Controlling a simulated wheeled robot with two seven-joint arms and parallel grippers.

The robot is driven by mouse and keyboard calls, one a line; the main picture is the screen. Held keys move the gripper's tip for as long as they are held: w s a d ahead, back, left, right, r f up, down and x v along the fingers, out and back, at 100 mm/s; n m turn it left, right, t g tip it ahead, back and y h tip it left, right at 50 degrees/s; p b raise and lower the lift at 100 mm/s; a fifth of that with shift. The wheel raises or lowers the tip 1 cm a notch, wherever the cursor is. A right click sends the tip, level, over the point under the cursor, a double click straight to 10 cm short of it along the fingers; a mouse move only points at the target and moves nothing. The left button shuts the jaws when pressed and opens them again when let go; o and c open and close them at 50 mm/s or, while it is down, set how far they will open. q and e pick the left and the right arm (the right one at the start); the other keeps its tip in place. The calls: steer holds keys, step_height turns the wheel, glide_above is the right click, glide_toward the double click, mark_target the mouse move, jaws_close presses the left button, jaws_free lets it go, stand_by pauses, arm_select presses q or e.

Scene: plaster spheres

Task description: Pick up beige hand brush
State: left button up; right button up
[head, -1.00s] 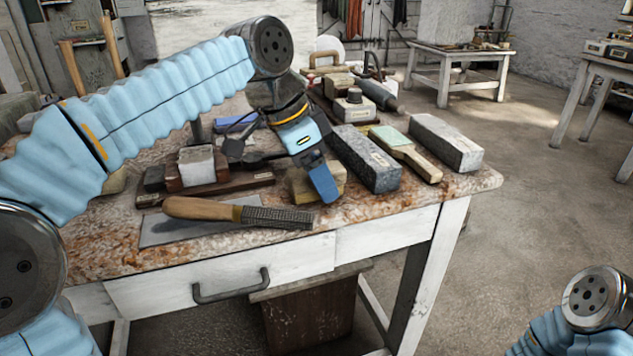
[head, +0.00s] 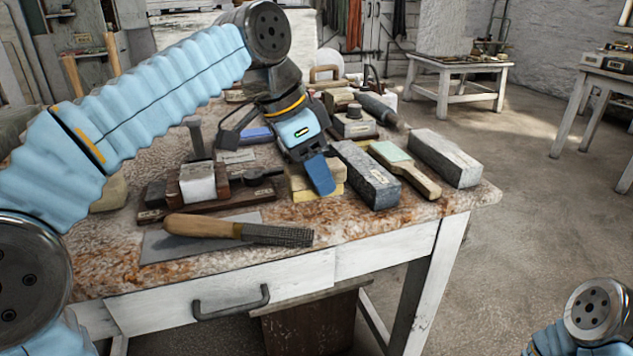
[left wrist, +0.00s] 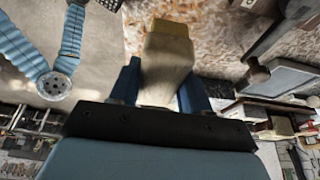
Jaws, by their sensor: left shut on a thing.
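My left gripper (head: 318,178) is shut on a blocky beige thing (head: 303,186), which I take to be the beige hand brush. It shows a pale upper layer and a yellower lower layer, and my near finger hides part of it. In the left wrist view the brush (left wrist: 167,52) lies between my two blue fingers and sticks out past their tips. It seems to be slightly above the table, but the gap is hard to see. My right gripper is out of view.
On the worktable (head: 400,228), a grey stone block (head: 366,172), a green-topped brush (head: 405,168) and another grey block (head: 445,157) stand to the right. A wooden-handled rasp (head: 235,229) lies in front. A white block on a wooden stand (head: 197,182) is at left.

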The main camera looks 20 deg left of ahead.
arm_select(q)
steer(key=s+r, duration=0.9)
steer(key=s, duration=0.4)
steer(key=shift+s+a, duration=0.2)
steer(key=shift+s, duration=0.05)
steer(key=o, duration=0.5)
steer(key=c, duration=0.3)
steer(key=shift+c, duration=0.3)
steer(key=shift+w, duration=0.1)
